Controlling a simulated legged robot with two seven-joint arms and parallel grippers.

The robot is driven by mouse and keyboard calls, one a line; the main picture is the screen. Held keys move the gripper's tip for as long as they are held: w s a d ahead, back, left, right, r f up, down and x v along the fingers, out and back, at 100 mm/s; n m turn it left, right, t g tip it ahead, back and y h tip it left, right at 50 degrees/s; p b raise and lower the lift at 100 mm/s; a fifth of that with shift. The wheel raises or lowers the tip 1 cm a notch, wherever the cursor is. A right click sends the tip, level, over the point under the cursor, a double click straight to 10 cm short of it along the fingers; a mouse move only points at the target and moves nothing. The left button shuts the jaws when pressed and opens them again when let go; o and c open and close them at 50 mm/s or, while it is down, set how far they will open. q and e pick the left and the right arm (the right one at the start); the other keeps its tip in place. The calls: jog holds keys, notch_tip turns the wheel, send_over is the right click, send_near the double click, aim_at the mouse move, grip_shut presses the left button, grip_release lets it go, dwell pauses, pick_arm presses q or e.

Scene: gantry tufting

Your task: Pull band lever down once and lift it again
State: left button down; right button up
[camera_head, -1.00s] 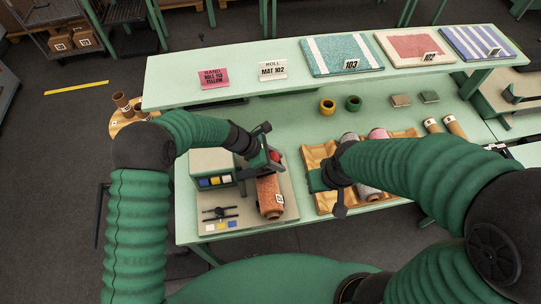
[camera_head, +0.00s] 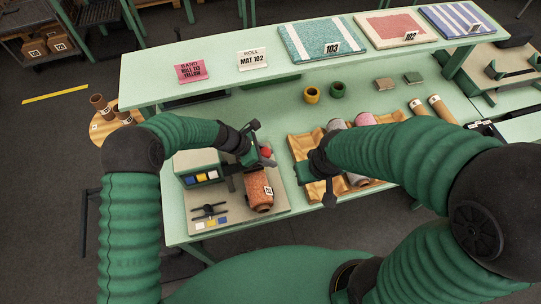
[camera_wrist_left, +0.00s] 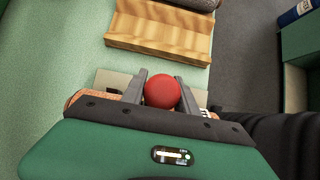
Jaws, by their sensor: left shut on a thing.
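The band lever's red ball knob (camera_wrist_left: 162,91) sits between the two dark fingers of my left gripper (camera_wrist_left: 160,86) in the left wrist view. In the head view the left gripper (camera_head: 262,148) is at the red knob (camera_head: 266,152), above the far end of an orange-brown roll (camera_head: 258,192) with a white tag. The gripper is shut on the knob. Most of the lever's arm is hidden by the gripper. My right gripper (camera_head: 314,172) is over the wooden cradle (camera_head: 299,147), and its fingers are too unclear to read.
The band station has a green box (camera_head: 192,164) with blue, yellow and white blocks, and a small black cross-shaped handle (camera_head: 209,210). The cradle holds grey and pink rolls.

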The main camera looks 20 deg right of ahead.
pick_arm(q)
jog(key=c, duration=1.3)
grip_release()
jog(key=shift+a+f, duration=0.25)
jog(key=shift+a, duration=0.15)
jog(key=shift+o, duration=1.4)
jog(key=shift+w+a, duration=0.1)
jog(key=shift+a+r, duration=0.1)
jog(key=shift+a, duration=0.1)
jog(key=shift+a+r, duration=0.2)
jog(key=shift+r, duration=0.25)
jog(key=b+v, duration=0.2)
jog(key=v, duration=0.6)
jog(key=shift+w+r+b, duration=0.1)
jog(key=shift+w+b, duration=0.05)
jog(key=shift+b, duration=0.25)
jog(key=shift+b+v, duration=0.55)
jog(key=shift+v, duration=3.1)
pick_arm(e)
jog(key=shift+s+a+x, duration=0.1)
jog(key=shift+s+x, duration=0.05)
jog(key=shift+x, duration=0.85)
jog(key=shift+s+a+x, duration=0.1)
jog(key=shift+s+x, duration=0.05)
jog(key=shift+x, duration=0.85)
